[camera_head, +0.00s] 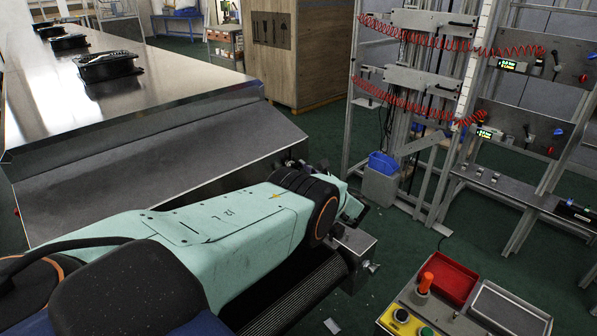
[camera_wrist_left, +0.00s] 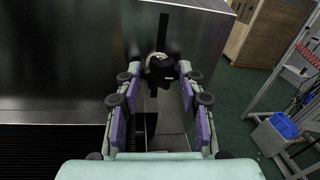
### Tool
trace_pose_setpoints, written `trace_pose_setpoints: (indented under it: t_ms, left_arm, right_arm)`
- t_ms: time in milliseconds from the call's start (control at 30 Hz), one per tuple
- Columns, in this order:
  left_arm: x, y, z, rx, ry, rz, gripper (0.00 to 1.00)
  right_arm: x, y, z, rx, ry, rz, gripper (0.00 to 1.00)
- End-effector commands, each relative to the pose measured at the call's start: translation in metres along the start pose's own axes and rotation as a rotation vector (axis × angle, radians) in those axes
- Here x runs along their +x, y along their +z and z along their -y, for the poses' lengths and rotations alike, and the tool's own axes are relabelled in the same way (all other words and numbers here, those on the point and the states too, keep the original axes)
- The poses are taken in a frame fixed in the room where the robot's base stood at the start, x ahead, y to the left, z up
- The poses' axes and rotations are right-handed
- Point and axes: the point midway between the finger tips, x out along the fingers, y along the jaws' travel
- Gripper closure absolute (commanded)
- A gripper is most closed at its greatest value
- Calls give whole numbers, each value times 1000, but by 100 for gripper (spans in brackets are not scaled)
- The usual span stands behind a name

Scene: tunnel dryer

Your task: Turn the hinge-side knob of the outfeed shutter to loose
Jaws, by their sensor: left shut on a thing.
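In the left wrist view a black knob (camera_wrist_left: 160,69) with a pale ring behind it sits on the dark steel end face of the dryer, below a black vertical slot. My left gripper (camera_wrist_left: 161,80) has its purple-padded fingers on either side of this knob and is shut on it. Which way the knob is turned cannot be told. In the head view my left gripper (camera_head: 352,207) is mostly hidden behind my wrist, beside the dryer's end, and the knob cannot be made out. The outfeed shutter cannot be clearly told from the steel face. My right gripper is not in view.
The dryer housing (camera_head: 150,150) fills the left, with black fans on top. A ribbed conveyor belt (camera_head: 300,295) runs below my arm. A control box (camera_head: 440,318) and red tray (camera_head: 450,280) stand at lower right. Green floor is open towards the rack (camera_head: 440,150).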

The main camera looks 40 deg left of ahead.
Motion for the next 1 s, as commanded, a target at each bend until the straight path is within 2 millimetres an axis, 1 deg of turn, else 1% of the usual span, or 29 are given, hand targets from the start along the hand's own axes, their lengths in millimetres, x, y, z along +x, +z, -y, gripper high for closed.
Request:
trace_pose_setpoints:
  t_ms: [267,467,667,1000]
  left_arm:
    - [0,2,0,-19,2,6,93]
    - [1,2,1,-100,0,19,93]
    - [1,0,0,-255,-3,38,93]
    - [1,0,0,-576,-10,82,93]
  right_arm:
    - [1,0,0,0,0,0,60]
    - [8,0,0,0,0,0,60]
    - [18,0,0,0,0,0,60]
    - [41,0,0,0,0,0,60]
